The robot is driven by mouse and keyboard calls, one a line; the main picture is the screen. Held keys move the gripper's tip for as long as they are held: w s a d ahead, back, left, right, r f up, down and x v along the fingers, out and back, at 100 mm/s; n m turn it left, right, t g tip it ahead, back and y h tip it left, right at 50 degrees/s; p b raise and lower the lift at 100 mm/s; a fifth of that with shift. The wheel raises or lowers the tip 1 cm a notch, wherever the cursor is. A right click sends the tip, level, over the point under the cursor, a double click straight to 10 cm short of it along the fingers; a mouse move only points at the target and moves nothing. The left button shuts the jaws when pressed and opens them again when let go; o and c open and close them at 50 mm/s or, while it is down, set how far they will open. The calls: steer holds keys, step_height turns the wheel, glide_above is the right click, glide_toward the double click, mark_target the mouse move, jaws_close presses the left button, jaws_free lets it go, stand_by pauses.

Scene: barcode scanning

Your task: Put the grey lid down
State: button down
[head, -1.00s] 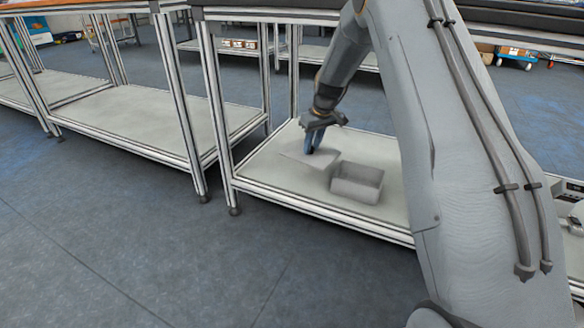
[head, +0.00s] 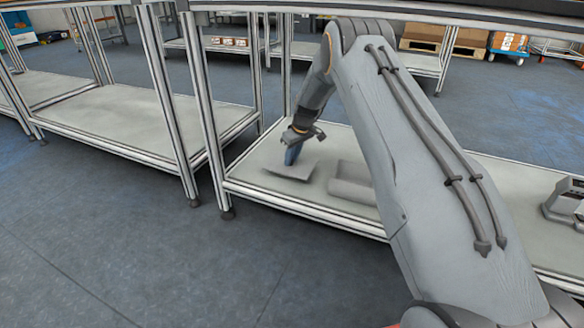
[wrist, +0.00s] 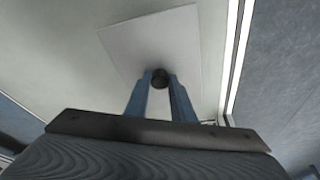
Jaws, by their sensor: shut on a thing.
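The grey lid (head: 292,171) is a flat square plate low over the lower shelf in the head view, left of the grey box. It also shows in the wrist view (wrist: 150,40), with a dark round knob (wrist: 160,78) on top. My gripper (head: 292,154) is shut on the knob, with a blue finger on each side of it in the wrist view (wrist: 160,80). I cannot tell whether the lid touches the shelf. The grey box (head: 350,185) stands right of the lid, partly hidden by my arm.
The lower shelf (head: 250,170) has free room around the lid. Its metal front rail (head: 300,212) is close to the lid. A frame post (head: 205,110) stands at the left. A grey device (head: 565,200) is at the far right.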

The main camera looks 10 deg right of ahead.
mark_target(292, 165)
steer(key=shift+f+b, duration=0.45)
steer(key=shift+f, duration=1.2)
steer(key=shift+f, duration=0.2)
steer(key=c, duration=1.5)
jaws_free()
